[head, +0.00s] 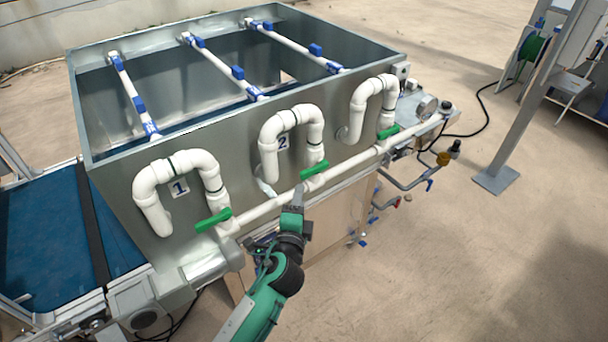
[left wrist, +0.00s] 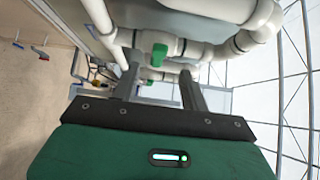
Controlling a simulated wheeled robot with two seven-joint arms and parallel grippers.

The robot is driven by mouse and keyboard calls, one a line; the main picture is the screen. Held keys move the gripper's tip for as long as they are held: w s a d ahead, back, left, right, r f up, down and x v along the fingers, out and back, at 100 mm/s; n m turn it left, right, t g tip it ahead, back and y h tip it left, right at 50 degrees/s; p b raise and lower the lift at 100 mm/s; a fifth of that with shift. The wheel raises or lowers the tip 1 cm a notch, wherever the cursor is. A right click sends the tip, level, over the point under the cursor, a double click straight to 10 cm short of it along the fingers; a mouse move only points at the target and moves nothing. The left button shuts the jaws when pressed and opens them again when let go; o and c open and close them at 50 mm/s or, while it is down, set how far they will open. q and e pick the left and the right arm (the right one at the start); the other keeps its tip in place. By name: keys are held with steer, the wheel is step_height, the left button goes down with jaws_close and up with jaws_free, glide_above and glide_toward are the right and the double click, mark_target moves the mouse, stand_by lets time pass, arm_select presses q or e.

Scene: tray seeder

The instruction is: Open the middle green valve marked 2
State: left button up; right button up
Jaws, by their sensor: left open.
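The middle green valve handle (head: 315,170) sits on the white pipe below the bent pipe marked 2 (head: 283,143). In the left wrist view a green valve handle (left wrist: 159,54) shows ahead, between my two fingers. My left gripper (head: 298,193) is just below and left of the middle handle in the head view. In the left wrist view its fingers (left wrist: 160,82) are apart with nothing between them close up. I cannot tell whether a finger touches the handle. My right gripper is not in view.
Green handles of valve 1 (head: 213,220) and another valve (head: 388,132) sit on the same white pipe (head: 265,208). The grey metal tank (head: 235,155) stands behind the pipes. A blue conveyor belt (head: 45,235) lies at left. The floor at right is mostly clear.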

mark_target(304, 178)
arm_select(q)
steer(key=w, duration=0.2)
steer(key=w+d+p, duration=0.1)
steer(key=w, duration=0.5)
steer(key=shift+d, duration=0.15)
jaws_close()
